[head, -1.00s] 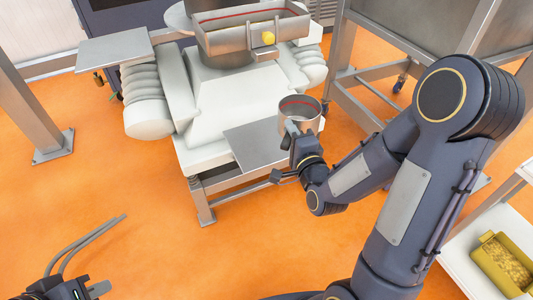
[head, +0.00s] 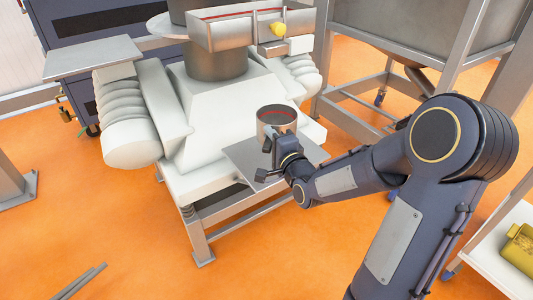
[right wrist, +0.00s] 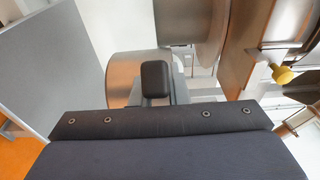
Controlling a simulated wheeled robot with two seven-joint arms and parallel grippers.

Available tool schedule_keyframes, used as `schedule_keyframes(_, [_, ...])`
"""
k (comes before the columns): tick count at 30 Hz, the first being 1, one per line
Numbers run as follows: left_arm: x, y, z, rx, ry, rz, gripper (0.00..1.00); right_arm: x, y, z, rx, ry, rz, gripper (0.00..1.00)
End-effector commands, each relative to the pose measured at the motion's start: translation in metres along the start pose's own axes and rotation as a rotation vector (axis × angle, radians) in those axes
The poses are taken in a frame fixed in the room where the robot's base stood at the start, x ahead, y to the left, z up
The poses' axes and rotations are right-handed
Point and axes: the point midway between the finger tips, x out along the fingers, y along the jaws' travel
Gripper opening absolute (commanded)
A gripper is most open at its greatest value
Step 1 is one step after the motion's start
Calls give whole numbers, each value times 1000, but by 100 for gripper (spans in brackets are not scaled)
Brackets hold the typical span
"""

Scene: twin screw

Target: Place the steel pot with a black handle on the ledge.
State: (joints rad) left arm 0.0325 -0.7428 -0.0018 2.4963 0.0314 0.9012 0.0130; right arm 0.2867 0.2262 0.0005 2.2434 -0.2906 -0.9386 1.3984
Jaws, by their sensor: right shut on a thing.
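The steel pot (head: 277,122) is a short, open cylinder with a red line inside its rim. It is upright over the grey ledge (head: 238,157), a flat plate at the front of the white machine. Whether its base touches the ledge I cannot tell. My right gripper (head: 272,140) is shut on the pot's handle, on the near side of the pot. In the right wrist view the black handle (right wrist: 155,80) points at the camera, with the curved steel pot wall (right wrist: 124,72) behind it. My left gripper is out of view.
The white machine (head: 230,115) rises behind the ledge, with a steel trough (head: 230,32) and a yellow knob (head: 278,29) above. A steel frame (head: 345,120) stands right of it. A yellow container (head: 520,248) is at lower right. Part of the ledge's left side is bare.

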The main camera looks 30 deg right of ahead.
Motion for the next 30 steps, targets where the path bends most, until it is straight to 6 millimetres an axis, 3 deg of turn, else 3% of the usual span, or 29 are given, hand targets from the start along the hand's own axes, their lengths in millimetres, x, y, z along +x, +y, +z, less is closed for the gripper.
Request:
schedule_keyframes(3, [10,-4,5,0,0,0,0,24,25,-8,0,0,1,0])
schedule_keyframes(9, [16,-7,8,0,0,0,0,46,50,-16,-1,-1,-2,0])
schedule_keyframes(17, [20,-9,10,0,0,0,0,58,65,-20,0,0,-2,0])
schedule_keyframes(23, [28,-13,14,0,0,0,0,59,95,-20,0,0,0,0])
schedule_keyframes(30, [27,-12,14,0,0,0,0,59,94,-20,-1,0,-4,0])
